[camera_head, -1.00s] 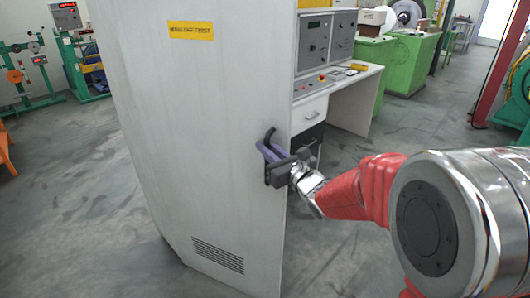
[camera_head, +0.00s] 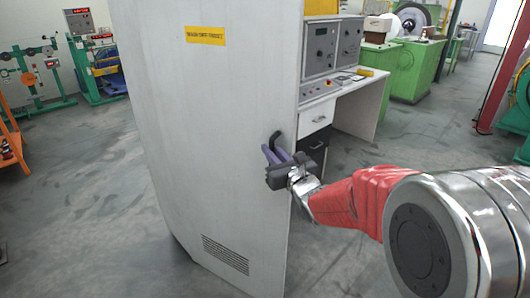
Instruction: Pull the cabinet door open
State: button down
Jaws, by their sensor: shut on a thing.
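The cabinet door (camera_head: 215,130) is a tall pale grey panel with a yellow label near the top and a vent grille low down. It stands at an angle across the middle of the view. A dark handle (camera_head: 275,138) sits near its right edge. My gripper (camera_head: 277,158) is at the handle, its purple fingers shut on it. The fingers hide much of the handle. My red and silver arm reaches in from the right. The cabinet's inside does not show.
A white control desk (camera_head: 360,110) with a panel and drawers stands behind the door's right edge. Green machines (camera_head: 412,75) are at the back right. An orange stand (camera_head: 12,145) and green equipment are at the left. The grey floor left of the door is clear.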

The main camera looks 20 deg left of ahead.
jog(key=shift+d+f, duration=0.15)
jog(key=c, duration=2)
grip_release()
jog(key=shift+s, duration=0.1)
jog(key=shift+c, duration=0.2)
jog(key=shift+s, duration=0.15)
jog(key=v, duration=1.3)
jog(key=shift+s+d, duration=0.15)
jog(key=shift+s, duration=0.05)
jog(key=shift+c, duration=0.2)
